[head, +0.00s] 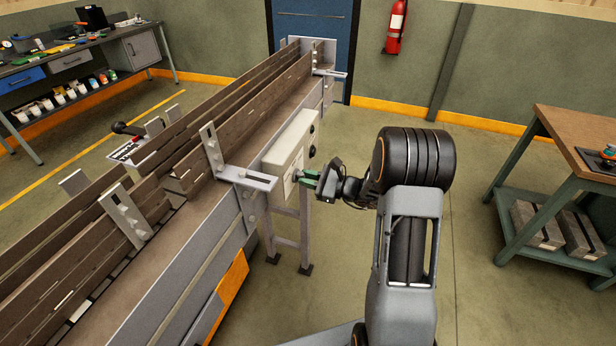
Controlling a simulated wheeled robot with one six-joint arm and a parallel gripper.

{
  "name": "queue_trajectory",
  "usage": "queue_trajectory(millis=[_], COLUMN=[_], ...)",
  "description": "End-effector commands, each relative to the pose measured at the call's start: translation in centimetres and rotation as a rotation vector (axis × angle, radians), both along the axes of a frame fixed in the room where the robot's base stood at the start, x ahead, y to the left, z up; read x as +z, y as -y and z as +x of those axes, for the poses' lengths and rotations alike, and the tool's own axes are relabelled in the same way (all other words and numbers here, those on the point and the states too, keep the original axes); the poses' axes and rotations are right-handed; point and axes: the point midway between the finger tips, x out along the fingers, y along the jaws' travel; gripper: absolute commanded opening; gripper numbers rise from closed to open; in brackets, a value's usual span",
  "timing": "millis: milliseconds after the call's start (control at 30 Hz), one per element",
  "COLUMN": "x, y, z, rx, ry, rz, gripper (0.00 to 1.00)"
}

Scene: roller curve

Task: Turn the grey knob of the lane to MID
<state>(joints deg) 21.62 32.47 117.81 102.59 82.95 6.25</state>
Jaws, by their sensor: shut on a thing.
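A pale control box (288,150) is mounted on the near side of the conveyor lane (215,190). My gripper (307,177) is at the lower front of this box, with its green fingertips against or very near the box's face. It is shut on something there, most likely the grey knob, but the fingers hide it. I cannot read the knob's pointer or any MID mark.
A metal bracket (247,178) juts from the lane just left of my gripper. A wooden-topped table (580,135) with a lower shelf stands at the right. A workbench (70,60) stands at the far left. The floor between my arm and the right table is clear.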

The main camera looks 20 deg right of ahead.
Motion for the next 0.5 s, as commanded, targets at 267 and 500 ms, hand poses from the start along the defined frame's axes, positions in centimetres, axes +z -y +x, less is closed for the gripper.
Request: queue_trajectory(millis=[267, 500], x=[-0.02, -0.08], y=[-0.09, -0.11], z=[-0.12, -0.13], rx=[0.002, 0.003], ry=[-0.173, -0.270], rz=[0.123, 0.192], gripper=[0.00, 0.00])
